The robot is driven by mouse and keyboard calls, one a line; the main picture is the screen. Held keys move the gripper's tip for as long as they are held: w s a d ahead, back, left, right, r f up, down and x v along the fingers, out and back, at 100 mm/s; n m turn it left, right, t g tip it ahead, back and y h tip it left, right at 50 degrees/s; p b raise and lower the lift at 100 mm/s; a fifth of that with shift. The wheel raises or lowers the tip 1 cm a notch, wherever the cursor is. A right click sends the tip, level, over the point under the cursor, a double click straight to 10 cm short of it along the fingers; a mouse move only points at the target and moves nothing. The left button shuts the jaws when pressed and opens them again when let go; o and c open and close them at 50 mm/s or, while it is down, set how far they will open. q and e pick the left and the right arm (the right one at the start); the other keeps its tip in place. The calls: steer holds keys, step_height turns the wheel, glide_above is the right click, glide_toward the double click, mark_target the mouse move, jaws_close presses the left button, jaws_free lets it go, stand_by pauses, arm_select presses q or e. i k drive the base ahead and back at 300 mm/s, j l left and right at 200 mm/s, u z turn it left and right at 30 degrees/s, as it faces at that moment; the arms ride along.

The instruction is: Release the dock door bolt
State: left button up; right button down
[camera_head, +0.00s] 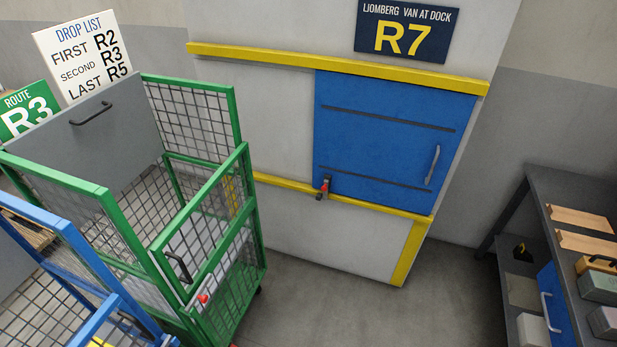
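The dock door (385,130) is a blue panel with dark horizontal strips, set in a pale wall between yellow rails. A grey vertical handle (432,165) is on its right side. The bolt (323,187), a small dark piece with a red part, sits at the door's lower left corner by the lower yellow rail. Its exact position is too small to tell. A dark sign reading R7 (404,30) hangs above the door. Neither of my grippers shows in the head view.
A green mesh cage trolley (245,190) stands left of the door, with a blue one (75,240) in front of it. A drop list board (85,55) is behind. A dark shelf bench (545,185) stands at right. The floor (350,310) before the door is clear.

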mark_target(325, 188)
steer(key=i+l+u, duration=0.15)
steer(key=i, duration=0.35)
steer(key=i+l+u, duration=0.1)
steer(key=i, duration=0.35)
steer(key=i+l+u, duration=0.15)
steer(key=i+l, duration=0.2)
steer(key=i, duration=0.1)
